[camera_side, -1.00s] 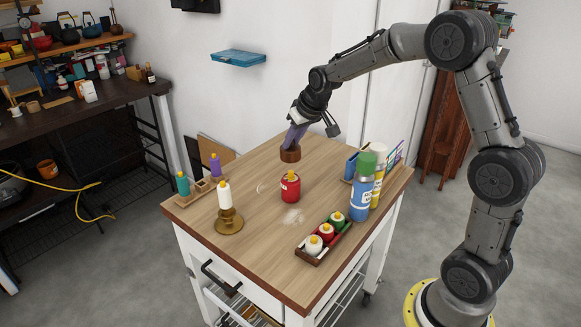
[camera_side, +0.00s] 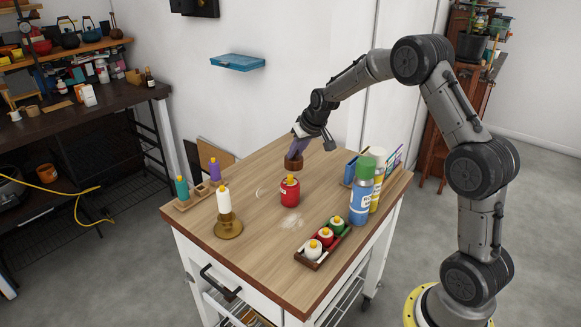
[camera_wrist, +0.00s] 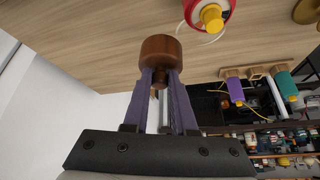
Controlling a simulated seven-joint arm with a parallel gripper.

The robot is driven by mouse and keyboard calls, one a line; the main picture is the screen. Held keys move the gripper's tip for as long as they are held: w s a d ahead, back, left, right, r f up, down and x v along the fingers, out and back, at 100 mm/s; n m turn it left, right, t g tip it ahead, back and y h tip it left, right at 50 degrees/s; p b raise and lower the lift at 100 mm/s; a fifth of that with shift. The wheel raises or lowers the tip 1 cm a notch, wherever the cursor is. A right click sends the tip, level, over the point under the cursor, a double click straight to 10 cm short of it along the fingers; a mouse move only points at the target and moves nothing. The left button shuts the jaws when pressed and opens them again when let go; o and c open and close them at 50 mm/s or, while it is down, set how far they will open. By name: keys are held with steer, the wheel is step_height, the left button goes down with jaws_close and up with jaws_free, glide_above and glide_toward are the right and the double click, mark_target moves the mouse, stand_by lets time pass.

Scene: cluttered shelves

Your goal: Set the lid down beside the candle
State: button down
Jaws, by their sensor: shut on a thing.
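The lid is a round brown wooden disc (camera_side: 293,164) with a small knob. My gripper (camera_side: 296,149) has purple fingers and is shut on the knob. The wrist view shows the lid (camera_wrist: 160,50) beyond the fingertips (camera_wrist: 160,82), its knob between them. The red candle (camera_side: 290,193), with a yellow top, stands upright near the middle of the table. The lid is just behind it in the side view, apart from it in the wrist view, where the candle (camera_wrist: 205,12) is cut by the top edge. I cannot tell whether the lid touches the table.
On the wooden table (camera_side: 260,250) are a white candle in a brass holder (camera_side: 226,213), a rack with teal and purple candles (camera_side: 200,190), a tray of small candles (camera_side: 325,243), and a blue spray can (camera_side: 361,196) with bottles at right. The area behind the red candle is fairly clear.

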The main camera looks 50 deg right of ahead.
mark_target(290, 166)
steer(key=x, duration=0.5)
steer(key=shift+w+d, duration=0.25)
steer(key=shift+w, duration=0.15)
steer(key=shift+w+f, duration=0.1)
steer(key=shift+f, duration=1.5)
steer(key=c, duration=0.7)
jaws_free()
steer(key=shift+f, duration=0.1)
steer(key=shift+c, duration=0.2)
